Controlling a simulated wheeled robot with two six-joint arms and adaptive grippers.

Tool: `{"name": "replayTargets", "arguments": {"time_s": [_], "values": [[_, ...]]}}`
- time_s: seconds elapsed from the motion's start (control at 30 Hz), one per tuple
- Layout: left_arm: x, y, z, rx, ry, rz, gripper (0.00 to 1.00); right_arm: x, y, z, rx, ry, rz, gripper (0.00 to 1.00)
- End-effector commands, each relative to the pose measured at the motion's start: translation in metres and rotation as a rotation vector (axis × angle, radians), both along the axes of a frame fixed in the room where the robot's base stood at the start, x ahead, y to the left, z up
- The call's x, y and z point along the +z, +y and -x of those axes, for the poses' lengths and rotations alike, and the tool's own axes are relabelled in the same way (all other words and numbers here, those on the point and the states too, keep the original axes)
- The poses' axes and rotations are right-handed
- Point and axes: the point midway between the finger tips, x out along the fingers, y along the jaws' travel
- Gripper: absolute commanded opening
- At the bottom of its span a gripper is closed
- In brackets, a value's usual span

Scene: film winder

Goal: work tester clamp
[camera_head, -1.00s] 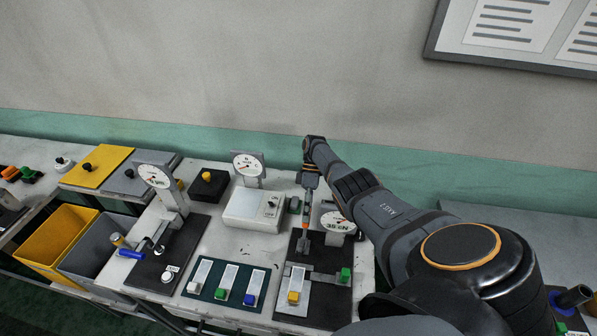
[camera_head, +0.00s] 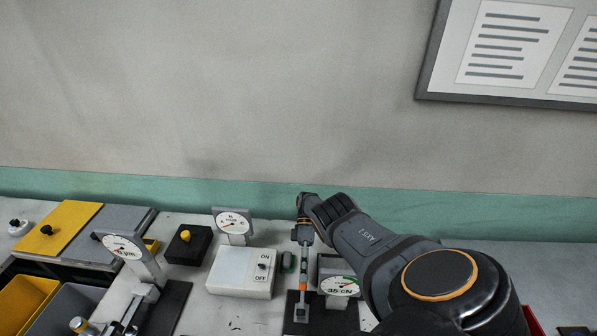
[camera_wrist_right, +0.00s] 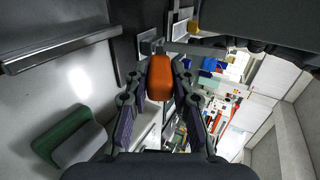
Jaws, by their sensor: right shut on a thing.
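The tester (camera_head: 340,283), with a round dial marked 35 cN, stands on the bench at the right, partly behind my right arm. Its clamp has a handle with an orange grip (camera_head: 304,285) and a grey metal part (camera_head: 302,311) below it. My right gripper (camera_head: 304,268) reaches down from above and is shut on the orange grip. In the right wrist view the orange grip (camera_wrist_right: 159,78) sits between the two fingers (camera_wrist_right: 159,92). The lower part of the tester is cut off by the picture edge in the head view. My left gripper is not in view.
A white box with an ON/OFF switch (camera_head: 240,272) stands left of the clamp, with a small dark green piece (camera_head: 288,262) between. Another dial gauge (camera_head: 124,247) and a black box with a yellow knob (camera_head: 187,246) are further left.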

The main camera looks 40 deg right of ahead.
Motion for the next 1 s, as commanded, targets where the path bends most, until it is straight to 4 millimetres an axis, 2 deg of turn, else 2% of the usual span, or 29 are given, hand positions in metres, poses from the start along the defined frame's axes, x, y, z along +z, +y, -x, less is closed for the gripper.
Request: {"name": "replayTargets", "arguments": {"time_s": [0.13,0.37,0.4,0.53,1.0], "values": [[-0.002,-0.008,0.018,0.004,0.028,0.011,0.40,0.000,0.001,0.000,-0.001,-0.002,-0.005,0.00],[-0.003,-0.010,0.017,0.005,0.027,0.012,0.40,0.000,0.001,0.000,-0.001,-0.002,-0.005,0.00],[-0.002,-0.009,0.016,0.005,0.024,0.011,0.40,0.000,0.001,0.000,-0.001,-0.002,-0.005,0.29],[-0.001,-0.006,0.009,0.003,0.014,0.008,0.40,0.000,0.001,0.000,0.000,-0.001,-0.005,0.47],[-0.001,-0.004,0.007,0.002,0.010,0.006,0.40,0.000,0.001,0.001,0.000,0.001,-0.004,0.47]]}}
